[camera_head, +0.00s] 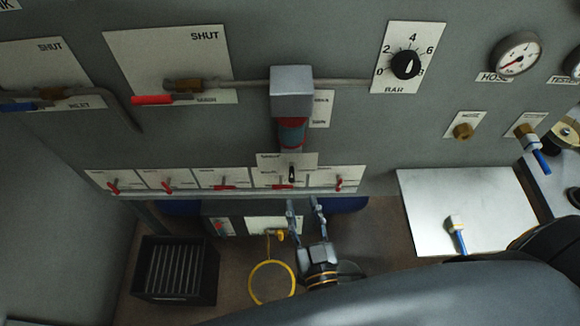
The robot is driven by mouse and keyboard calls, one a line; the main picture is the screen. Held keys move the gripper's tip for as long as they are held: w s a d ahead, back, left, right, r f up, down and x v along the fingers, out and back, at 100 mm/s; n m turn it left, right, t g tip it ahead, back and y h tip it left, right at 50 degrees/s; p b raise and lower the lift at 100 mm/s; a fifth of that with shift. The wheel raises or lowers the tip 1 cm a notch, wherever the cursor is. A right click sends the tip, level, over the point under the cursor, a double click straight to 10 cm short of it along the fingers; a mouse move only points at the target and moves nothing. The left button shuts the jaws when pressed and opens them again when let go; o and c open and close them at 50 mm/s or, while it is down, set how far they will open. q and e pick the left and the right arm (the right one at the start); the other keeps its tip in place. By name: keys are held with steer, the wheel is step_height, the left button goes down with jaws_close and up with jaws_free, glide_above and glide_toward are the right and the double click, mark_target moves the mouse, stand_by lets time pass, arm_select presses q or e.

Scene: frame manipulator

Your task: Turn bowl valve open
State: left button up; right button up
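A grey block (292,90) hangs on the wall pipe, with a red and teal bowl (291,132) under it. A small black lever (291,173) stands below the bowl, in front of a white label plate (272,160). I take this lever to be the bowl valve; the label is too small to read surely. My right gripper (304,206) comes up from below with its two fingers parted. Its tips are just below the panel's lower edge, apart from the lever, with nothing seen between them. My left gripper is not in view.
A row of small red-handled valves (224,184) lines the lower panel on both sides of the lever. A black slatted box (175,270) and a yellow ring (271,282) are below. A white board (460,205) with a blue-handled valve (457,233) is at right.

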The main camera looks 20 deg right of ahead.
mark_target(292, 174)
steer(key=w, duration=0.3)
steer(key=w+p, duration=0.1)
steer(key=w, duration=0.6)
steer(key=shift+d, duration=0.35)
steer(key=shift+w+p, duration=0.3)
steer(key=shift+w, duration=0.15)
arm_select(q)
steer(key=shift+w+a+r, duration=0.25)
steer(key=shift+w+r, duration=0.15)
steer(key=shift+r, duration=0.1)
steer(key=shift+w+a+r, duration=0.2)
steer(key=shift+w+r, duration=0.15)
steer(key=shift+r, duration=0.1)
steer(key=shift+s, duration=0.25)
arm_select(e)
jaws_close()
